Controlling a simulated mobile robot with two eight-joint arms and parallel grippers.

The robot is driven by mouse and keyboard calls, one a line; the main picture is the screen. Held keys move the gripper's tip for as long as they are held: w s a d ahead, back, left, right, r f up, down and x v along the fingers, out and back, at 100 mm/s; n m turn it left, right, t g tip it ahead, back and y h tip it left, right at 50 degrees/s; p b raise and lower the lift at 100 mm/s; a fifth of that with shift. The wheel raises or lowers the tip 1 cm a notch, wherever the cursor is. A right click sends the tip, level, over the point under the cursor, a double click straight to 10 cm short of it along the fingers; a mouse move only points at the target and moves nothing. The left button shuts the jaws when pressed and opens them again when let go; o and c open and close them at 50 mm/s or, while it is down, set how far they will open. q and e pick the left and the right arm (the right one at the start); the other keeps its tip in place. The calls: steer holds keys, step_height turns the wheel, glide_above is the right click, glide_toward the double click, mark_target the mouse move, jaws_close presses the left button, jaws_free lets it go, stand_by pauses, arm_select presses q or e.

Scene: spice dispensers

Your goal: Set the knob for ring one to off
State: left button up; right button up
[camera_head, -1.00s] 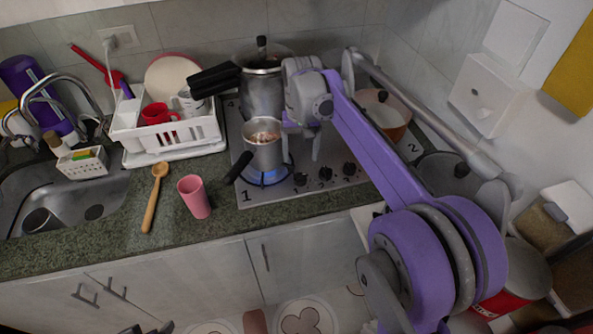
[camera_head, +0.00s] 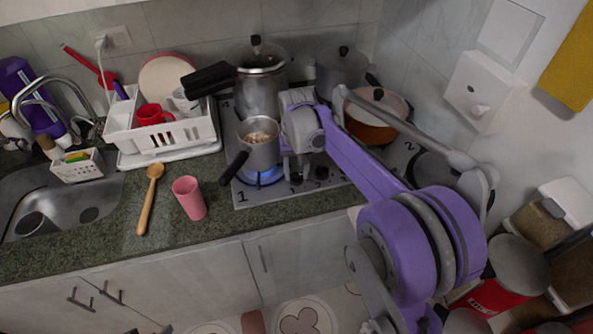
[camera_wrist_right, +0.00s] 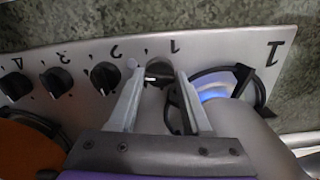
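The ring one knob (camera_wrist_right: 159,72) is a dark round knob by the printed "1" on the steel hob panel. In the right wrist view it sits between the fingertips of my right gripper (camera_wrist_right: 157,68), which is open with one finger on each side; I cannot tell whether they touch it. In the head view my right gripper (camera_head: 296,172) points down at the knob row in front of the pot. Ring one (camera_head: 259,177) burns with a blue flame, also visible in the wrist view (camera_wrist_right: 213,94). My left gripper is not in view.
A small pot (camera_head: 259,150) with food stands over the flame, its black handle pointing front left. Other knobs (camera_wrist_right: 104,77) sit beside the ring one knob. A pressure cooker (camera_head: 262,92) and an orange pan (camera_head: 370,128) stand behind.

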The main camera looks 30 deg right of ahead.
jaws_close()
steer(key=shift+n, duration=0.4)
steer(key=n, duration=1.7)
steer(key=shift+n, duration=0.3)
stand_by(0.4)
